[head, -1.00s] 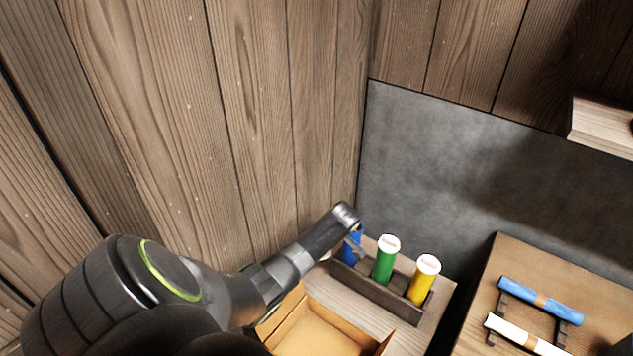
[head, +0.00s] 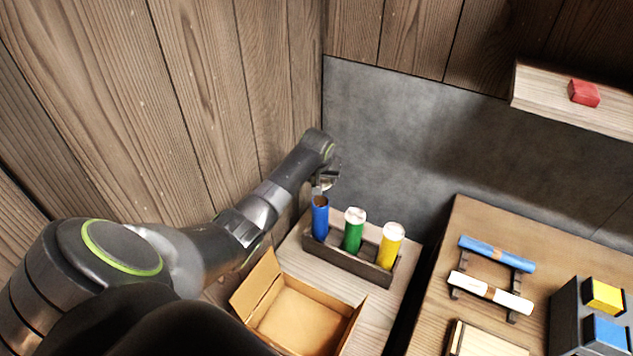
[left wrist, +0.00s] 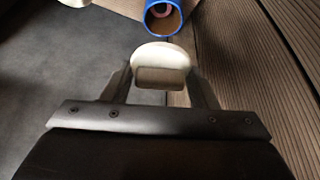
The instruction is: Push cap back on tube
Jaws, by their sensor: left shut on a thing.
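The blue tube (head: 320,220) stands at the left end of a dark rack, and its top is open. In the left wrist view the blue tube's open end (left wrist: 163,18) shows a pinkish thing inside. My left gripper (head: 324,184) is just above the blue tube. It is shut on a white cap (left wrist: 160,65), which is apart from the tube in the left wrist view. The cap is hard to make out in the head view. The green tube (head: 353,232) and yellow tube (head: 390,246) wear white caps. My right gripper is not in view.
The rack (head: 345,262) stands on a wooden top with an open cardboard box (head: 297,318) in front. A wooden wall is close on the left. To the right, a table holds a blue roll (head: 497,253) and a white roll (head: 490,292). A shelf above carries a red block (head: 583,92).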

